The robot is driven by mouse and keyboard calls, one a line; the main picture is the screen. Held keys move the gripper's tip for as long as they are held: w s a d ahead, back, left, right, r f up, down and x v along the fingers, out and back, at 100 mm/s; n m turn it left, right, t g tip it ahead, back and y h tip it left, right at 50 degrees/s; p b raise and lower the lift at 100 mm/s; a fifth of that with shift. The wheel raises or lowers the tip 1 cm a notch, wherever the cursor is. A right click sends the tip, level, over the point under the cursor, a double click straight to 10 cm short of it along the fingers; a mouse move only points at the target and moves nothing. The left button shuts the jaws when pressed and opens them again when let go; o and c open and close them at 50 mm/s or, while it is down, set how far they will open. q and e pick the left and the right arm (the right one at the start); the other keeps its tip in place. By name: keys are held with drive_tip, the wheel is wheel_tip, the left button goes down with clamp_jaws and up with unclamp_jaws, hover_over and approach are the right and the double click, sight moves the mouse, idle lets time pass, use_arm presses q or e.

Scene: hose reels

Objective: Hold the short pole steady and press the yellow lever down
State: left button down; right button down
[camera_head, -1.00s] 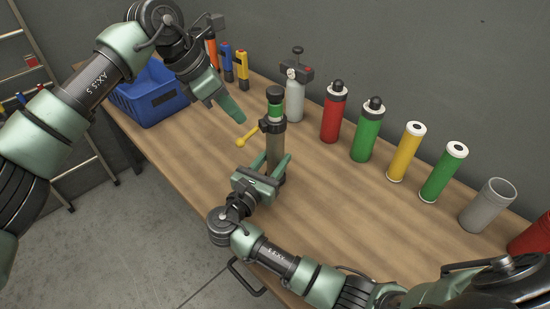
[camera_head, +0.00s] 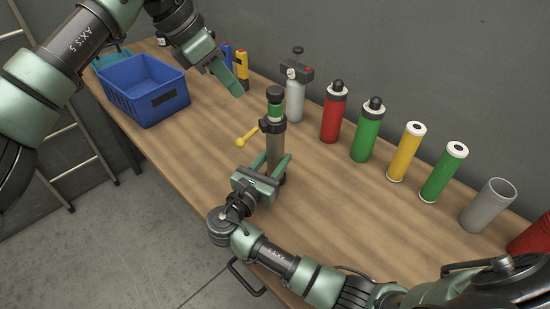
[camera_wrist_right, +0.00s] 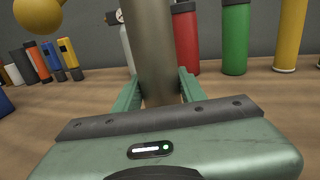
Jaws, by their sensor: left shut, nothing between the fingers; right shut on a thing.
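The short pole (camera_head: 274,152) stands upright on the table, with a green band and black cap at its top. It also shows in the right wrist view (camera_wrist_right: 153,50). The yellow lever (camera_head: 246,137) sticks out to the left from the black collar on the pole and slopes down to a round knob, which is near the top left in the right wrist view (camera_wrist_right: 40,12). My right gripper (camera_head: 281,169) is shut around the lower pole. My left gripper (camera_head: 239,91) is shut and empty, above the table, up and left of the pole top and apart from the lever.
A blue basket (camera_head: 143,90) stands at the left end of the table (camera_head: 330,210). A grey cylinder with a gauge (camera_head: 296,95) stands close behind the pole. Red, green, yellow and grey cylinders line the back right. The table left of the lever is clear.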

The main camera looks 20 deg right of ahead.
use_arm(q)
drive_tip(key=a, duration=0.6)
idle(0.6)
use_arm(e)
drive_tip(key=c, duration=0.7)
unclamp_jaws()
drive_tip(key=shift+c, duration=0.2)
drive_tip(key=shift+s+a, duration=0.1)
drive_tip(key=v, duration=1.1)
drive_tip(key=shift+s+a, duration=0.25)
drive_tip(key=shift+a, duration=0.1)
